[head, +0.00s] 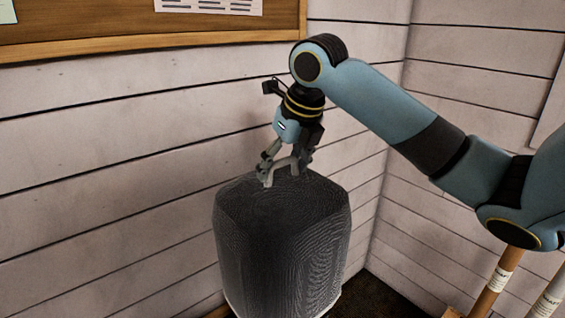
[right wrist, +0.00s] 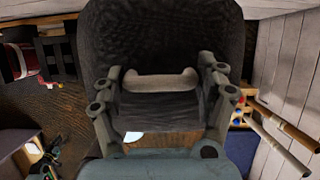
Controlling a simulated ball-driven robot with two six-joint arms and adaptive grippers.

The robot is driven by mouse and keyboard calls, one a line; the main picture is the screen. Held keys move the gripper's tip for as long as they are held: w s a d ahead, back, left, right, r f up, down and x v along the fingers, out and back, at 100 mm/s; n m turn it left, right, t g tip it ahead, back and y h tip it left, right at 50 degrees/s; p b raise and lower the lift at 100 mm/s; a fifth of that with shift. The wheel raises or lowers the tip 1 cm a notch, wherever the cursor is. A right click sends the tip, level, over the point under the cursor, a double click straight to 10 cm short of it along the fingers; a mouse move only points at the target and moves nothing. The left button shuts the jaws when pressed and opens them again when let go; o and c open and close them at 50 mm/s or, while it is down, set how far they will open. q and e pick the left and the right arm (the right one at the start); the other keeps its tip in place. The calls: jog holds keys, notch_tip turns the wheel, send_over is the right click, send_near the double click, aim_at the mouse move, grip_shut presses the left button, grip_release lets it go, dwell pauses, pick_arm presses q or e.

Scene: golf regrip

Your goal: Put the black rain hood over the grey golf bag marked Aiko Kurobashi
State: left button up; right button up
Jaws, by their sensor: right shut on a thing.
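The black rain hood (head: 285,250) hangs upright below my right gripper (head: 284,178) in the head view, with its closed top up. My right gripper is shut on a pale handle or loop at the top of the hood. In the right wrist view the dark hood (right wrist: 170,35) fills the upper middle, and the pale handle (right wrist: 160,82) lies between the fingers of the right gripper (right wrist: 162,88). A thin pale edge shows at the hood's lower end. No grey golf bag or name mark can be made out; the hood may hide it. My left gripper is not in view.
A plank wall (head: 110,150) stands close behind the hood, with a framed board (head: 150,38) above. Wooden and pale poles (head: 497,283) with tags stand at lower right. In the right wrist view, a red and white object (right wrist: 22,62) and dark frames are at left.

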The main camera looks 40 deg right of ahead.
aim_at(292, 186)
notch_tip(292, 186, down, 9)
jog(key=b, duration=0.5)
dwell(0.6)
jog(key=shift+f, duration=0.55)
dwell(0.4)
jog(key=o, duration=1.7)
jog(key=shift+c, duration=1.2)
jog(key=shift+r, duration=0.15)
jog(key=p+v, duration=1)
jog(key=shift+s, duration=0.1)
